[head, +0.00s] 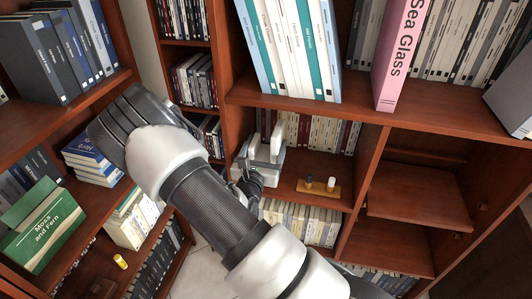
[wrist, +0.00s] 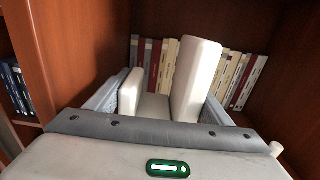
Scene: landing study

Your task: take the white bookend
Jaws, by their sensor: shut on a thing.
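The white bookend (wrist: 198,75) stands between the fingers of my gripper (wrist: 158,108) in the wrist view. It shows a tall upright slab on the right, a shorter slab on the left and a pale part between them. My gripper is shut on it, with one grey finger on each side. The lower part of the bookend is hidden by my gripper's body. In the head view my gripper (head: 262,160) is inside the middle shelf compartment, and the bookend (head: 278,134) shows as a small pale shape at it.
A row of books (wrist: 238,85) stands behind the bookend. A wooden side wall (wrist: 75,50) is close on the left. To the right, a small yellow tray (head: 318,189) with small items sits on the same shelf. A pink book (head: 398,55) stands on the shelf above.

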